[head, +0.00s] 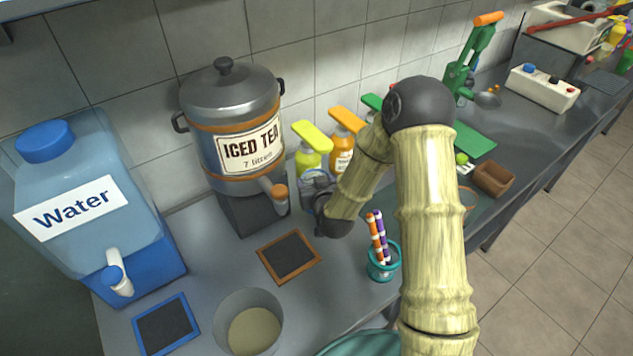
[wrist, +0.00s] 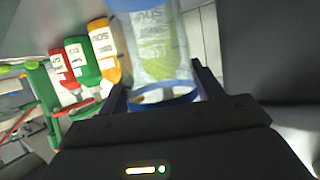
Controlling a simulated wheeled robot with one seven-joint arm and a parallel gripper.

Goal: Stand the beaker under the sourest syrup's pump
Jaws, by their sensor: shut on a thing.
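My gripper (wrist: 160,90) is shut on a clear beaker with a blue rim (wrist: 158,97). In the head view the beaker (head: 316,183) is just in front of the yellow-green syrup bottle (head: 309,160), partly hidden by my wrist. That bottle shows through the beaker in the wrist view. To its right stand an orange bottle (head: 341,155) and a green-topped one (head: 372,102), mostly behind my arm. The wrist view shows the orange (wrist: 103,48), green (wrist: 82,62) and red (wrist: 60,72) bottles in a row. I cannot read their small label writing.
An iced tea urn (head: 232,130) and a water dispenser (head: 85,200) stand to the left. A small framed slate (head: 289,257), a teal pen cup (head: 383,265) and a grey pot (head: 248,300) are nearer. The green press (head: 470,62) is farther right.

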